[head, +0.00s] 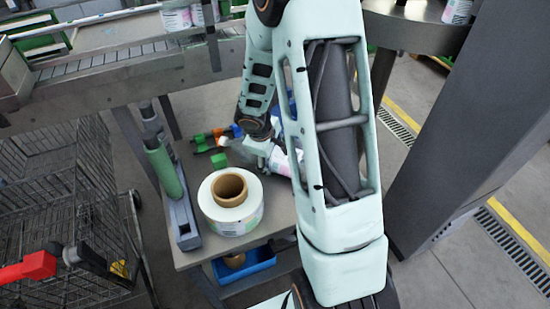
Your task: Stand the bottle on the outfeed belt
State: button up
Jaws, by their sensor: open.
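A white bottle with a pink and teal label (282,163) lies on its side on the grey worktable (205,252), partly hidden behind my arm. My gripper (262,152) is low over the table at the bottle's left end. It is open, but its fingers are small in the picture, and I cannot tell whether they touch the bottle. A conveyor with a grey slatted belt (105,65) runs across the upper left. White labelled bottles (177,19) stand upright at its far side.
A large label reel (231,205) and a green roller on a stand (162,166) occupy the table's left. Small green and orange parts lie behind the gripper. A wire cart (55,185) stands left; a grey column (440,120) rises right. A blue bin (245,265) sits below.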

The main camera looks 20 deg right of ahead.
jog(key=shift+w+d+f, duration=0.15)
jog(key=shift+d+f, duration=0.05)
jog(key=shift+f, duration=0.45)
jog(key=shift+c, duration=0.6)
jog(key=c, duration=1.5)
jog(key=shift+w+r, duration=0.15)
jog(key=shift+c, duration=0.6)
